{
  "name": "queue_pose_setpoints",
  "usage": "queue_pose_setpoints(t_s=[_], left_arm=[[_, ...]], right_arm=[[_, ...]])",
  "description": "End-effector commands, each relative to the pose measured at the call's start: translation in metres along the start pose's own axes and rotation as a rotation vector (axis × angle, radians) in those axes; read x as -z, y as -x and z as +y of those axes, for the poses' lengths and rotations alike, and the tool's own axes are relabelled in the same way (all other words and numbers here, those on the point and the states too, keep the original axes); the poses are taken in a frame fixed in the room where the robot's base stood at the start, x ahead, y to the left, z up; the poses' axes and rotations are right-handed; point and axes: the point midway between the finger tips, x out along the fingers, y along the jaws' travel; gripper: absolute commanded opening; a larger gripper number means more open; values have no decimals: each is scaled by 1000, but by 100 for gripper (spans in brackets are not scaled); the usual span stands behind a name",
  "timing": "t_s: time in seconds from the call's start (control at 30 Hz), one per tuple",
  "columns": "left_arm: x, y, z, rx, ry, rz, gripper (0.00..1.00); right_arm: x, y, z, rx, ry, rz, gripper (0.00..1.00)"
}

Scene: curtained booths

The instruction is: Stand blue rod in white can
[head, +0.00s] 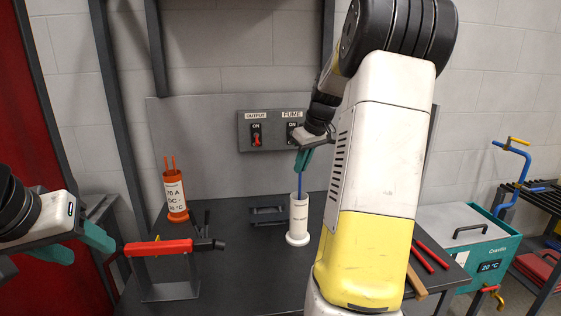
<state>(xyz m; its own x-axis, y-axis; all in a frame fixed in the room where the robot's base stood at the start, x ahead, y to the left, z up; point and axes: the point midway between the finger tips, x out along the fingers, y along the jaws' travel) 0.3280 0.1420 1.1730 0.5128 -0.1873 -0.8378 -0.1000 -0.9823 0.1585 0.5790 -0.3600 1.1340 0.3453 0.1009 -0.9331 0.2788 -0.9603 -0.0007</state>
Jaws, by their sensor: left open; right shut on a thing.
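The white can (299,217) stands upright on the dark table, near the middle of the head view. The blue rod (300,180) is upright, its lower end at the can's mouth. Its lower part is hidden, so how deep it sits cannot be told. My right gripper (304,160) is shut on the upper part of the blue rod, above the can. My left gripper (92,246) is open and empty at the left, away from the can and beside the red-handled tool.
An orange can (175,196) with orange rods stands at the back left. A red-handled torch (160,247) rests on a stand at the front left. A dark holder (268,215) lies left of the white can. Red rods (432,255) lie at the right. A switch panel (270,131) is behind.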

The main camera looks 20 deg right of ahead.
Motion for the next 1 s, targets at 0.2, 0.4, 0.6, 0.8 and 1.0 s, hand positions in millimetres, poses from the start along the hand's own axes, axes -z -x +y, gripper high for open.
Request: queue_pose_setpoints(t_s=[0.2, 0.4, 0.6, 0.8, 1.0], left_arm=[[0, 0, 0, 0, 0, 0, 52], [0, 0, 0, 0, 0, 0, 52], [0, 0, 0, 0, 0, 0, 52], [0, 0, 0, 0, 0, 0, 52], [0, 0, 0, 0, 0, 0, 52]], right_arm=[[0, -1, 0, 0, 0, 0, 0], [0, -1, 0, -1, 0, 0, 25], [0, -1, 0, -1, 0, 0, 33], [0, 3, 0, -2, 0, 1, 33], [1, 32, 1, -3, 1, 3, 33]])
